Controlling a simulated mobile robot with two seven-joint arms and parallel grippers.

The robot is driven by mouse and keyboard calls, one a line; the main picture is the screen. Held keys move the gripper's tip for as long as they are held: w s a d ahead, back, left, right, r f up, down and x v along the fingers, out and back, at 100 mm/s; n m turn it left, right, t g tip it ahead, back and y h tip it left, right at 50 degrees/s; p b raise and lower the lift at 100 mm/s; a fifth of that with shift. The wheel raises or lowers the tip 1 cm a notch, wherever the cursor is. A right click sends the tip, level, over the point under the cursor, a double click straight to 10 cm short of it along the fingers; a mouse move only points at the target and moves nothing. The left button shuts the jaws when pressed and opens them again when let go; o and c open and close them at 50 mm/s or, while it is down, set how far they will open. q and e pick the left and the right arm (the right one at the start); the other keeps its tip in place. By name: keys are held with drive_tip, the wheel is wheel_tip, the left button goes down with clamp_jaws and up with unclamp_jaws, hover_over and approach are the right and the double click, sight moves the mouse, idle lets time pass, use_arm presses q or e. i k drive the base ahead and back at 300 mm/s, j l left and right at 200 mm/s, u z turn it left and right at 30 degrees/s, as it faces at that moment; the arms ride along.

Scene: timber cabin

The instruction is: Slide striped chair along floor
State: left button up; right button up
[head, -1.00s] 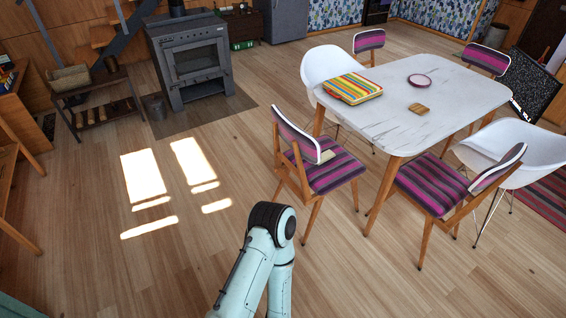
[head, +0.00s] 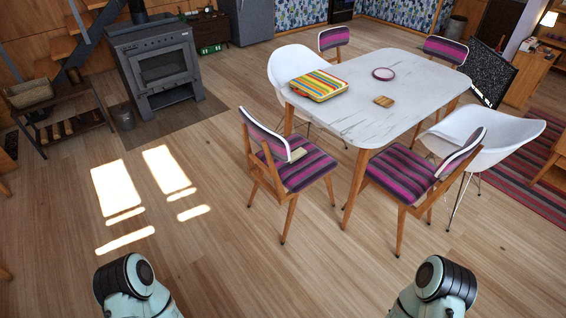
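Several chairs with pink, purple and dark striped seats stand around a white marble-look table (head: 400,90). The nearest striped chair (head: 308,170) is at the table's left side, its back to the left, with a small pale object (head: 298,154) on it. Another striped chair (head: 402,178) stands at the table's near side. Two more striped chairs, at the back (head: 334,40) and back right (head: 445,50), are partly hidden by the table. Parts of both my arms show at the bottom edge, well short of the chairs. Neither gripper is in view.
White shell chairs stand at the table's back left (head: 290,68) and right (head: 492,133). A striped folded cloth (head: 318,86), a plate (head: 383,74) and a wooden coaster (head: 384,101) lie on the table. A stove (head: 155,68) stands at the back left. The floor left and in front is clear.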

sight(291, 165)
drive_tip(key=i+j+z, duration=0.35)
drive_tip(key=i, duration=0.3)
drive_tip(key=i+j+z, duration=0.35)
drive_tip(key=i+j, duration=0.2)
drive_tip(key=j, duration=0.2)
drive_tip(key=i+j+z, duration=0.35)
drive_tip(key=i+j, duration=0.15)
drive_tip(key=j, duration=0.25)
